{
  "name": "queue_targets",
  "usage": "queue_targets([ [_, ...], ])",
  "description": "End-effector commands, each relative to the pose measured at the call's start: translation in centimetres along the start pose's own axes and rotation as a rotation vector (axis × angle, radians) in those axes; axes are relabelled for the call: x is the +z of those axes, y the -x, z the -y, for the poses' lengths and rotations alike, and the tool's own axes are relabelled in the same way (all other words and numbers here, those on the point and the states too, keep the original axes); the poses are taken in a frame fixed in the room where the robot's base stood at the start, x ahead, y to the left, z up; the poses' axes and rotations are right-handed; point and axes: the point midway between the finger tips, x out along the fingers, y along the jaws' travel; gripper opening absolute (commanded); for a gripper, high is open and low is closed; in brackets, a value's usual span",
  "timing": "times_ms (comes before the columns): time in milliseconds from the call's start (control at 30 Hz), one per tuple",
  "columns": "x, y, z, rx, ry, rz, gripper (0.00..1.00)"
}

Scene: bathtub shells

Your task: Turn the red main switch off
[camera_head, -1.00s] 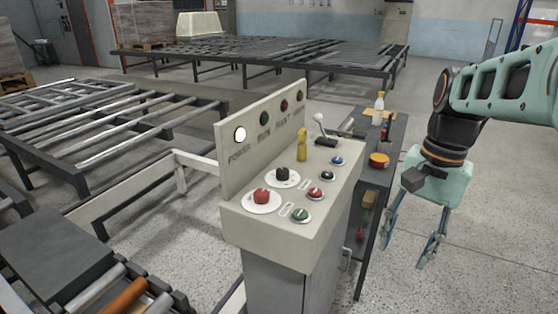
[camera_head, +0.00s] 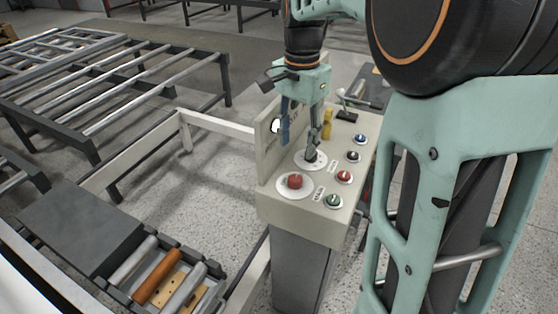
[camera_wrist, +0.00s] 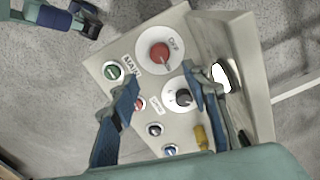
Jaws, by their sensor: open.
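The red main switch (camera_head: 295,181) is a red rotary knob on a round white plate at the near left of the control panel (camera_head: 270,206). In the wrist view the red switch (camera_wrist: 160,53) lies beyond my fingertips, with lettering on its plate. My gripper (camera_head: 300,152) is open and hangs over the panel, behind the red switch in the head view. Its fingers stand on either side of the panel's middle in the wrist view (camera_wrist: 162,82). A black rotary knob (camera_wrist: 183,98) shows beside one finger. My gripper is apart from the red switch.
Green (camera_head: 333,201), red (camera_head: 344,176), black (camera_head: 353,155) and blue (camera_head: 361,138) buttons line the panel's right side. A yellow knob (camera_head: 327,124) and a lever (camera_head: 344,101) stand at the back. An upright backboard with a lit white lamp (camera_head: 275,125) borders the left.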

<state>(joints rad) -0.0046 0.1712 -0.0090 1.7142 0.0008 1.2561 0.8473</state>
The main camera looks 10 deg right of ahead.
Motion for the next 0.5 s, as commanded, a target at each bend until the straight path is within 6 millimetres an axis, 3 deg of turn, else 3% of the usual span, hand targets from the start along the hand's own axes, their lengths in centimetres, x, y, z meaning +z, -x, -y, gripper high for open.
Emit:
queue_targets([
  [167, 0.0, -1.9, 0.0, 0.002, -0.002, 0.002, 0.43],
  [500, 0.1, -8.2, 0.0, 0.002, -0.001, 0.003, 0.43],
])
